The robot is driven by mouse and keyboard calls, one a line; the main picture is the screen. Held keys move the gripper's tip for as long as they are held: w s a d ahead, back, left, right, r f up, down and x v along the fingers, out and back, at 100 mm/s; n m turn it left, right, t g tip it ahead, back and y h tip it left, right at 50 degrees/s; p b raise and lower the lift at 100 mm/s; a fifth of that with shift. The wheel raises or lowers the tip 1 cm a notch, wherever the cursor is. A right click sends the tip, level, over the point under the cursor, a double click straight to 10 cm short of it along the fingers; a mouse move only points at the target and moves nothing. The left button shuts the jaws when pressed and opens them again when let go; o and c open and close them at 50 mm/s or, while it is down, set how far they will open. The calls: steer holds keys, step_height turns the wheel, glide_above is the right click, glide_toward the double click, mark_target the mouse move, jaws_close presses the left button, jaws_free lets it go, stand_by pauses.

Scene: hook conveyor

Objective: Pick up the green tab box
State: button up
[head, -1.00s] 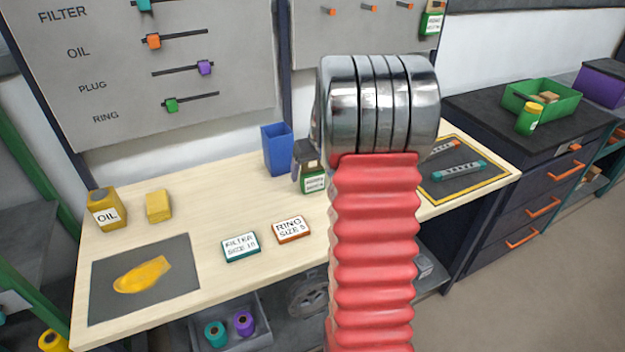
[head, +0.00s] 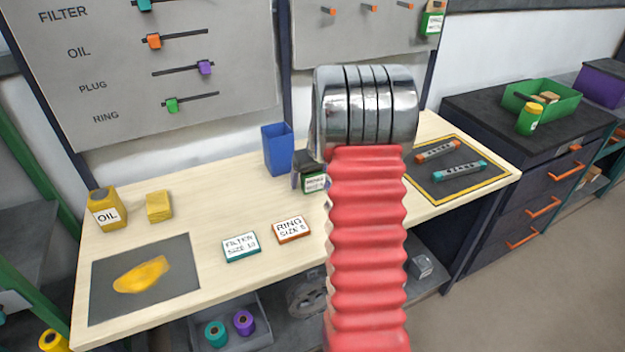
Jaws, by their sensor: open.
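A small green box with a white label (head: 314,183) stands on the workbench, right of the blue bin. A similar green box with a white label (head: 432,22) hangs on the panel at the top right. My gripper (head: 309,172) is mostly hidden behind the silver wrist and red sleeve of my arm. One dark finger shows at the left side of the bench box. The gripper is open. I cannot tell whether it touches the box.
A blue bin (head: 277,149) stands close left of the box. The filter card (head: 241,247) and ring card (head: 291,229) lie in front. An oil can (head: 107,208) and yellow block (head: 159,207) stand left. A yellow-edged mat (head: 430,190) with two bars lies right.

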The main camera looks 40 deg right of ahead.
steer(key=shift+c, duration=0.3)
steer(key=c, duration=1.1)
